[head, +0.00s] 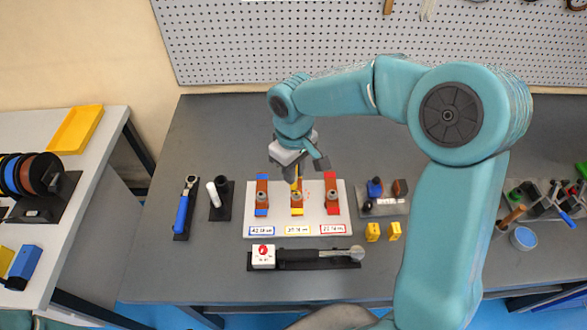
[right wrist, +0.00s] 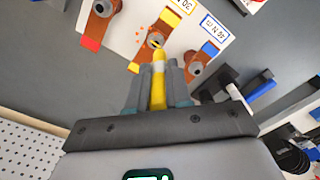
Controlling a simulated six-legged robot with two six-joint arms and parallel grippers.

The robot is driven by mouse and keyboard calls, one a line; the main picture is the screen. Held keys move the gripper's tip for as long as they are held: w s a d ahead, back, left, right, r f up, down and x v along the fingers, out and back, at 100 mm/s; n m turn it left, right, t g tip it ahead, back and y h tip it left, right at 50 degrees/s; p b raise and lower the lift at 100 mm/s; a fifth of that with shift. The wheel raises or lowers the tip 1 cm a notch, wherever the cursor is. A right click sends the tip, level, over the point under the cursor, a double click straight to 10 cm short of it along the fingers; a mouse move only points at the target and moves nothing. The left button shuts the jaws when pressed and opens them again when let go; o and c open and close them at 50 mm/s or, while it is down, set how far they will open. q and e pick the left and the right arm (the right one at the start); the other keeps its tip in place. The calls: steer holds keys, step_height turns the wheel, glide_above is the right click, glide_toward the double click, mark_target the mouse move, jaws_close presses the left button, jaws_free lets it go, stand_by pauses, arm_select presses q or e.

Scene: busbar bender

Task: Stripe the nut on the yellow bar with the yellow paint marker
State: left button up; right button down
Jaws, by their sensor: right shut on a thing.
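A white plate (head: 327,227) carries three copper bars with blue, yellow and red ends. The yellow bar (head: 297,211) is in the middle, with a grey nut (head: 297,195) on it; in the right wrist view the nut (right wrist: 155,41) shows just beyond the marker. My right gripper (head: 298,165) is above the plate, shut on the yellow paint marker (right wrist: 158,82). The marker points down at the nut, its tip at or very close to it; I cannot tell whether they touch. A yellow tint shows at the nut, whether tip or paint is unclear. My left gripper is out of view.
A blue-handled wrench (head: 183,212) and a black holder with a white-handled tool (head: 214,195) stand left of the plate. Two yellow blocks (head: 372,232) and a small rack (head: 383,207) are at right. Bare table lies at front left.

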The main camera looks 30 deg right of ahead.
steer(key=shift+r+p, duration=2)
steer(key=shift+r, duration=0.85)
steer(key=shift+s, duration=0.15)
